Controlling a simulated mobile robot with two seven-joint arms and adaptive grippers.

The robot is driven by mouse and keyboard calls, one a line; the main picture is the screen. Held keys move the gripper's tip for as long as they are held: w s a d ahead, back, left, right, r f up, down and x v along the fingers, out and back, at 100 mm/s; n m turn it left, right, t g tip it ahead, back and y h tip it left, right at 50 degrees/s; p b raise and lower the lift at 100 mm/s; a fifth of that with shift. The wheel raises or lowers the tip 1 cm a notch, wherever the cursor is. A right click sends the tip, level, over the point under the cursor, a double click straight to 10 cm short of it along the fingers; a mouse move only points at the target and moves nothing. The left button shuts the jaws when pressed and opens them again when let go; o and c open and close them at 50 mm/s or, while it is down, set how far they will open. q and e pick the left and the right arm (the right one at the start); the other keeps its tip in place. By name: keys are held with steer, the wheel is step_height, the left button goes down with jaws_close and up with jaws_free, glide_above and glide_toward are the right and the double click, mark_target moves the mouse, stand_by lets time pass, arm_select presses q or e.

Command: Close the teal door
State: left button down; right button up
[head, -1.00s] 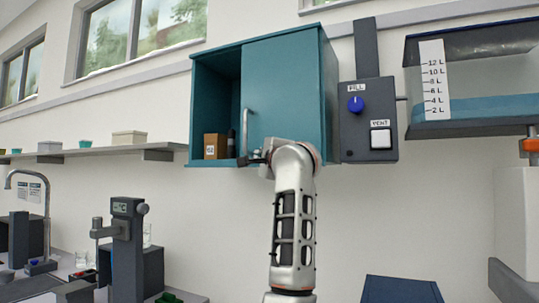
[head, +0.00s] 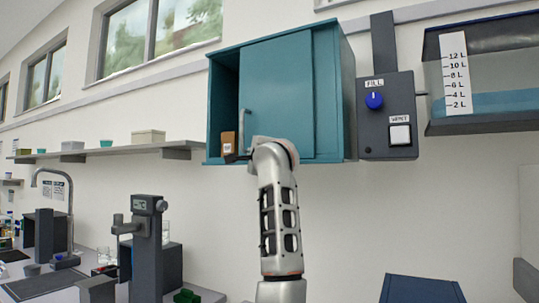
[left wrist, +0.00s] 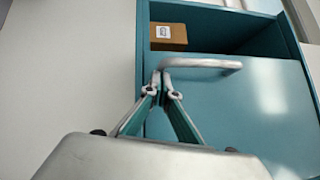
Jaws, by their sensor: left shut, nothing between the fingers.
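The teal door (head: 280,95) is a sliding panel on the front of a teal wall cabinet (head: 330,80). It covers most of the front, and a narrow dark opening (head: 224,95) shows at its left. A grey bar handle (head: 242,128) stands upright near the door's left edge; it also shows in the left wrist view (left wrist: 205,65). My left gripper (head: 236,157) is at the handle's lower end, its fingers shut and empty. In the left wrist view the fingertips (left wrist: 164,76) overlap the handle's end; I cannot tell if they touch. My right gripper is not in view.
A brown labelled box (head: 228,142) sits inside the opening. A control box (head: 387,115) with a blue knob and a tank (head: 485,80) are to the right. A shelf (head: 110,153) and a bench with equipment are at left.

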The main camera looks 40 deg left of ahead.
arm_select(q)
steer(key=s+a, duration=0.4)
steer(key=a, duration=1.1)
steer(key=shift+a, duration=0.25)
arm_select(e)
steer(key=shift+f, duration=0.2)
arm_select(q)
steer(key=shift+r, duration=0.15)
steer(key=s+d+f+b, duration=0.2)
steer(key=s+d+b, duration=0.1)
steer(key=d, duration=0.9)
steer(key=shift+s+d+f, duration=0.15)
steer(key=shift+s+f, duration=0.05)
steer(key=shift+s, duration=0.35)
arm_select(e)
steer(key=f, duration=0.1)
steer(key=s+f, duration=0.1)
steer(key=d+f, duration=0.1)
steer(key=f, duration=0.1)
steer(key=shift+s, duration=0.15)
